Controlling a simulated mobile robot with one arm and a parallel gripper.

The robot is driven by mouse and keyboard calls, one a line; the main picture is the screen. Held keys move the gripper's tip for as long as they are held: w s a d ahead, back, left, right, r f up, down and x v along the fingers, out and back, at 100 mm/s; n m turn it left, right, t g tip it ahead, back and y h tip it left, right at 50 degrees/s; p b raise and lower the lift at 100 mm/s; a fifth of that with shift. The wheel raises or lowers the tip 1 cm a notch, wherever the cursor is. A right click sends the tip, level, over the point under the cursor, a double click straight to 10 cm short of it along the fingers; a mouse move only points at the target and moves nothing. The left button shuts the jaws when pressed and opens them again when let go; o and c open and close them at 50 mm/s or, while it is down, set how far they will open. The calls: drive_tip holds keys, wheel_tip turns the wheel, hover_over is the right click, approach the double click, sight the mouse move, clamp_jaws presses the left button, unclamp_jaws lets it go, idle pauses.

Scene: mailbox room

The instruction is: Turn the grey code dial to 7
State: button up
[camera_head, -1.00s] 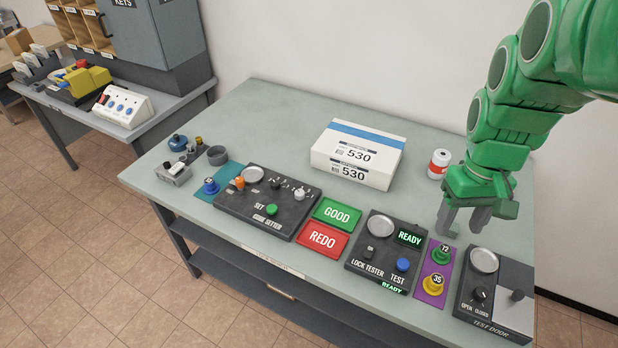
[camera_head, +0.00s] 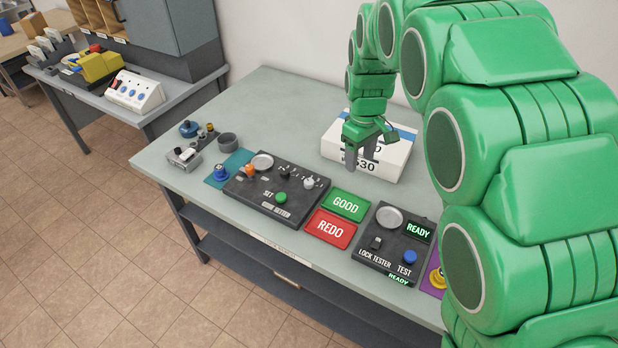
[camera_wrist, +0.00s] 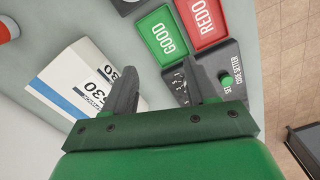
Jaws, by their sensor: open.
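The dark code setter box (camera_head: 264,209) lies on the table, with a row of small dials at its back edge. A green SET button (camera_head: 281,197) is at the front. My gripper (camera_head: 361,162) is open and empty, above the table to the right of the dials, in front of the white box. In the wrist view the code setter (camera_wrist: 236,60) shows partly behind one finger of my gripper (camera_wrist: 163,68).
The white 530 box (camera_head: 335,139) stands behind my gripper. Green GOOD (camera_head: 345,204) and red REDO (camera_head: 330,228) plates lie right of the code setter. The lock tester (camera_head: 376,255) is further right. An orange knob (camera_head: 250,171) and a blue knob (camera_head: 221,172) are at left.

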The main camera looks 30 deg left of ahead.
sight(309, 181)
drive_tip(key=a+f+n, duration=0.1)
drive_tip(key=a+f, duration=0.1)
drive_tip(key=a, duration=0.2)
drive_tip(key=a+f+n, duration=0.1)
drive_tip(key=a+f, duration=0.1)
drive_tip(key=a, duration=0.3)
drive_tip(key=a+f+n, duration=0.1)
drive_tip(key=a+f, duration=0.2)
drive_tip(key=a, duration=0.2)
drive_tip(key=shift+s+f+n, duration=0.1)
drive_tip(key=shift+s+n, duration=0.25)
drive_tip(key=shift+n, duration=0.05)
drive_tip(key=shift+f, duration=3.85)
drive_tip(key=c, duration=1.1)
drive_tip(key=shift+o, duration=0.2)
